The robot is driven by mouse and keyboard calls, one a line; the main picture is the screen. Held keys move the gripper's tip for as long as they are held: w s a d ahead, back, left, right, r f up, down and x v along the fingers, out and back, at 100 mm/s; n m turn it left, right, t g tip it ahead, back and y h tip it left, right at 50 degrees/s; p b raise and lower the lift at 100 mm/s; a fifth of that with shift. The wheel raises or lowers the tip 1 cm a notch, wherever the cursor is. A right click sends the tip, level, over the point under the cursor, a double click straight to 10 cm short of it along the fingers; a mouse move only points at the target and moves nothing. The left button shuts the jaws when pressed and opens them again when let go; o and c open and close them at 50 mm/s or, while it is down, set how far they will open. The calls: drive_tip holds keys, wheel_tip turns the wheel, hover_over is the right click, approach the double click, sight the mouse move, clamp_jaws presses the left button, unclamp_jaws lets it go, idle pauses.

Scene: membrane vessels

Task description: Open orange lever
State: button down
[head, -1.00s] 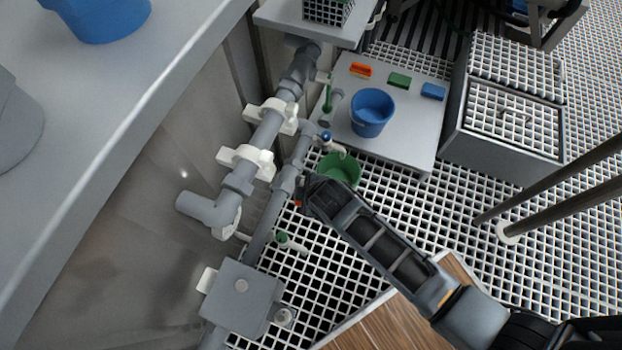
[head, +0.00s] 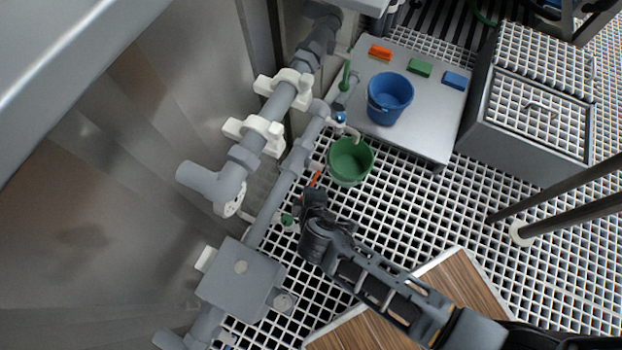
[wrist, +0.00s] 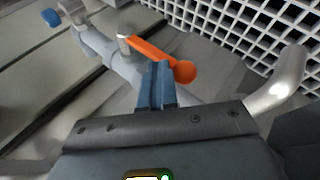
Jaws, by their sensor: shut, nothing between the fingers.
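The orange lever (wrist: 150,52) is a flat bar with a round knob at its end, mounted on a grey pipe in the wrist view. In the head view a small part of the lever (head: 315,178) shows just above my gripper (head: 314,197). In the wrist view my gripper (wrist: 158,85) is shut, its blue fingers together and empty. The fingertips are right beside the lever, near the knob; I cannot tell whether they touch it.
A green bucket (head: 350,162) stands on the white grating beside the pipe. A blue-handled valve (head: 340,117) is farther up and a green-handled valve (head: 288,219) is near my gripper. A grey box (head: 240,285) sits on the pipe below. A blue bucket (head: 389,97) stands on a grey platform.

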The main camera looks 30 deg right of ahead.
drive_tip(key=shift+s+a+f, duration=0.15)
drive_tip(key=shift+f, duration=0.3)
idle(0.3)
